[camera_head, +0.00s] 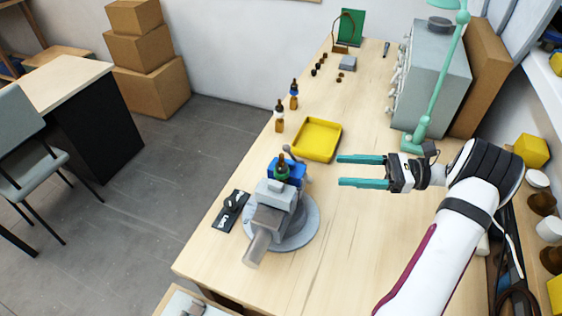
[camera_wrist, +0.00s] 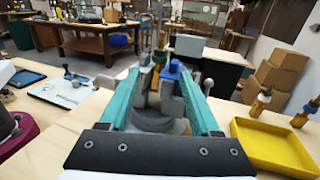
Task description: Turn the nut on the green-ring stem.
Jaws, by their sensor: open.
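The green-ring stem (camera_head: 282,171) stands upright in the blue-jawed grey vise (camera_head: 270,215), its dark upper part showing above the ring. Its nut is too small to make out for certain. My gripper (camera_head: 340,171) is open and empty, to the right of the stem and apart from it, its two teal fingers pointing left toward the vise. In the wrist view, the vise (camera_wrist: 152,103) shows between the open fingers of my gripper (camera_wrist: 160,76), with the stem (camera_wrist: 159,58) beyond the fingertips and partly hard to make out.
A yellow tray (camera_head: 317,140) lies behind the vise. Two other stems, one white-ringed (camera_head: 279,117) and one blue-ringed (camera_head: 294,96), stand near the table's left edge. A black tool mat (camera_head: 232,211) lies left of the vise. A green lamp (camera_head: 438,90) stands at the right. The front right tabletop is clear.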

